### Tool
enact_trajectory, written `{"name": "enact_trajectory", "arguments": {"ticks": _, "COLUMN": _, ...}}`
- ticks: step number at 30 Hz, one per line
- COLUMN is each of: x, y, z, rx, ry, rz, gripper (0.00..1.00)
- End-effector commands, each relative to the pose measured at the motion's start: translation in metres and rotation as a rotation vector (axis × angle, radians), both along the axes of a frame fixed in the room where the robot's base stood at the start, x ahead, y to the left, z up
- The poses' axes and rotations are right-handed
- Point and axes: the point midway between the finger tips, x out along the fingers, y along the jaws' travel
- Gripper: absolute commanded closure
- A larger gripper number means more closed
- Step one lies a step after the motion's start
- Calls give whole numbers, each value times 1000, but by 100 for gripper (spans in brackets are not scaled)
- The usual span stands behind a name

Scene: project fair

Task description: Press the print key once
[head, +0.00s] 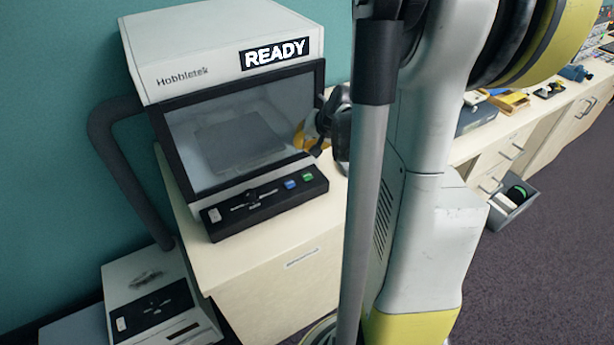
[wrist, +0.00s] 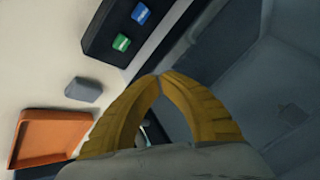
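The white Hobbletek machine (head: 205,40) has a READY display (head: 275,54) and a dark front window. Its black control panel (head: 235,217) carries a blue key (head: 290,184) and a green key (head: 308,177) side by side. The wrist view also shows the blue key (wrist: 141,13) and the green key (wrist: 121,42); their markings are too small to read, so I cannot tell which is the print key. My gripper (head: 300,138) is shut and empty, in front of the window's right side. In the wrist view its yellow fingertips (wrist: 160,76) meet, apart from both keys.
The machine stands on a pale cabinet (head: 275,275). In the wrist view, a grey block (wrist: 84,90) and an orange tray (wrist: 50,138) lie beside the panel. A grey duct (head: 120,165) runs down to a lower unit at left. Cluttered counters stand at right.

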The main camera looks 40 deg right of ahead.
Motion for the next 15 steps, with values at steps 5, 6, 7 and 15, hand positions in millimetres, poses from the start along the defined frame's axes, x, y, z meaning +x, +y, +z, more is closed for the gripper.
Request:
{"name": "enact_trajectory", "arguments": {"ticks": 5, "x": 0, "y": 0, "z": -22, "rx": 0, "ry": 0, "rz": 0, "gripper": 100}}
{"name": "enact_trajectory", "arguments": {"ticks": 6, "x": 0, "y": 0, "z": -28, "rx": 0, "ry": 0, "rz": 0, "gripper": 100}}
{"name": "enact_trajectory", "arguments": {"ticks": 7, "x": 0, "y": 0, "z": -32, "rx": 0, "ry": 0, "rz": 0, "gripper": 100}}
{"name": "enact_trajectory", "arguments": {"ticks": 15, "x": 0, "y": 0, "z": -71, "rx": 0, "ry": 0, "rz": 0, "gripper": 100}}
